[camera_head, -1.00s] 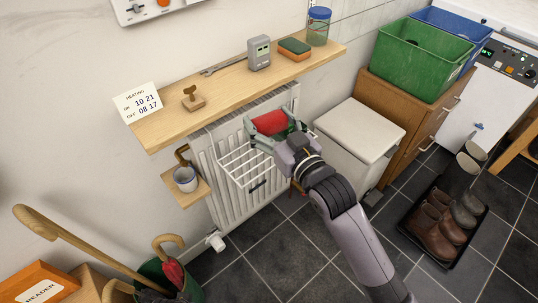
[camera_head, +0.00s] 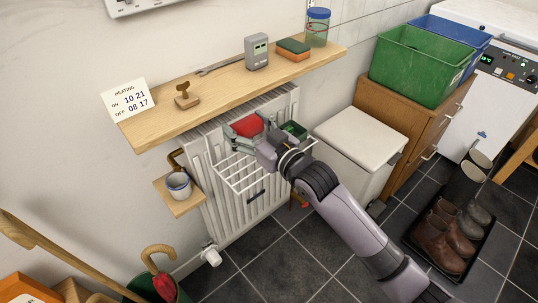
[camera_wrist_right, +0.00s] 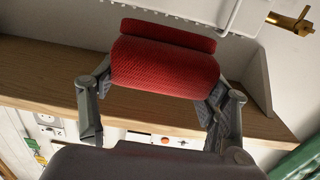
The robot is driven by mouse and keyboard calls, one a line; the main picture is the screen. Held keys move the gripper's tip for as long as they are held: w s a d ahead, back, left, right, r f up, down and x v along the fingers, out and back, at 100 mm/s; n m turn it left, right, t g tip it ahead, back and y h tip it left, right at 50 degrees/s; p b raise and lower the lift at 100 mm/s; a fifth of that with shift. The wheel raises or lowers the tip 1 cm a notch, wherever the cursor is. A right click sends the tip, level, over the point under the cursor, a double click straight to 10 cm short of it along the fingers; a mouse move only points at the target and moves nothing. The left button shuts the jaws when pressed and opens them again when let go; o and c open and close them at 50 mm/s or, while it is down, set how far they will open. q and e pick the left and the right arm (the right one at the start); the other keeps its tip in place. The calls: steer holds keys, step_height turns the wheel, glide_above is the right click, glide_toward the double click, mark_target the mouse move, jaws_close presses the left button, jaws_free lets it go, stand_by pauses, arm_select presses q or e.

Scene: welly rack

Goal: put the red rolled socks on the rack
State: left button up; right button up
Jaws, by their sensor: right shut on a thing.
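The red rolled socks (camera_head: 248,125) are held in my right gripper (camera_head: 240,132), just above the left part of the rack in the head view. The rack (camera_head: 238,177) is a white wire frame hung on the front of the radiator. In the right wrist view the socks (camera_wrist_right: 165,68) lie across between the two fingers of the gripper (camera_wrist_right: 160,100). White wire (camera_wrist_right: 225,15) runs close behind them at the top; I cannot tell whether they touch it. My left gripper is not in view.
A wooden shelf (camera_head: 150,128) overhangs the radiator (camera_head: 205,165) close above the gripper. A small green thing (camera_head: 293,130) is at the rack's right end. A white bin (camera_head: 355,140) stands to the right.

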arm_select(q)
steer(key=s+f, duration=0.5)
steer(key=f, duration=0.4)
arm_select(e)
step_height(320, 180, down, 5)
steer(key=shift+f+b, duration=0.15)
steer(key=shift+b, duration=0.4)
step_height(320, 180, down, 4)
steer(key=shift+r+b, duration=0.1)
steer(key=shift+b, duration=0.35)
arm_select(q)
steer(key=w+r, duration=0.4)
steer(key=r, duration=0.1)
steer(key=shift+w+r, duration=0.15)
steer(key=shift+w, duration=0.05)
arm_select(e)
steer(key=shift+f, duration=0.5)
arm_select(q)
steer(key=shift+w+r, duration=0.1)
arm_select(e)
steer(key=shift+f, duration=0.1)
steer(key=o, duration=0.6)
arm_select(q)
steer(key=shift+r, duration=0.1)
arm_select(e)
steer(key=o, duration=0.5)
